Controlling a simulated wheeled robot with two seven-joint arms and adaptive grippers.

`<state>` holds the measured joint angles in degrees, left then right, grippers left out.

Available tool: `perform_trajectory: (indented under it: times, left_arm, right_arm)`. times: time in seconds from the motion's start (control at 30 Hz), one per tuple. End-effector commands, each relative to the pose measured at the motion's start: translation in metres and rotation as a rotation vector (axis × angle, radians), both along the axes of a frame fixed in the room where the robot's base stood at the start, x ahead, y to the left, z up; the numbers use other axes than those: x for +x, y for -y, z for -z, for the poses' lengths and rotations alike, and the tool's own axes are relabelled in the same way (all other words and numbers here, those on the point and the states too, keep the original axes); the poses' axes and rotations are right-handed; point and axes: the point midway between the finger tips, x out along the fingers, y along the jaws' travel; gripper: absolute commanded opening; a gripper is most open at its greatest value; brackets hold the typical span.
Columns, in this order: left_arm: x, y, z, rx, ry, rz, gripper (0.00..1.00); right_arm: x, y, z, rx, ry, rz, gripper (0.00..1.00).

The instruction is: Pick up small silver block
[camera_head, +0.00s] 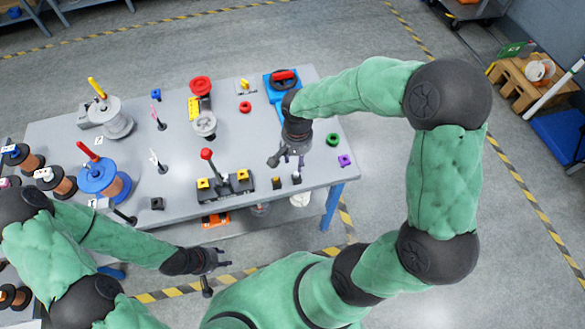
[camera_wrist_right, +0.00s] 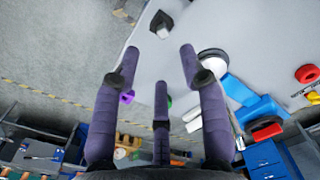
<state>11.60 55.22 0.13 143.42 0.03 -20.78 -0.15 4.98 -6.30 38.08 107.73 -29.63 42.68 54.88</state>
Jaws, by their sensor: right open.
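A small dark block with a pale silvery face (camera_wrist_right: 160,24) lies on the grey table, beyond my right fingertips in the right wrist view. In the head view, two small dark blocks stand near the table's front edge, one on the left (camera_head: 277,183) and one on the right (camera_head: 296,179). I cannot tell for sure which is the silver one. My right gripper (camera_head: 287,161) is above the table just behind them, its fingers spread and empty; they also show in the right wrist view (camera_wrist_right: 158,62). My left gripper (camera_head: 220,262) is in front of the table, fingers apart and empty.
A black fixture with yellow blocks and a red-knobbed lever (camera_head: 226,186) stands left of my right gripper. A purple piece (camera_head: 345,160) and a green ring (camera_head: 333,139) lie to its right. A blue holder (camera_head: 278,84) is behind. Spools crowd the table's left side.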

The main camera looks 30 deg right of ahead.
Motion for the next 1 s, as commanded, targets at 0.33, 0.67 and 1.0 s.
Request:
perform_trajectory:
  times: [0.33, 0.67, 1.0]
  left_arm:
    - [0.000, 0.000, 0.012, 0.000, -0.001, 0.000, 0.40]
    - [0.000, 0.000, 0.020, 0.000, -0.001, 0.000, 0.40]
    - [0.000, 0.000, 0.038, 0.000, -0.001, 0.000, 0.40]
  right_arm:
    - [-0.001, 0.003, 0.033, -0.008, -0.003, 0.008, 0.43]
    - [0.002, 0.003, 0.061, -0.007, -0.001, 0.008, 0.43]
    - [0.006, 0.004, 0.104, -0.007, -0.003, 0.007, 0.43]
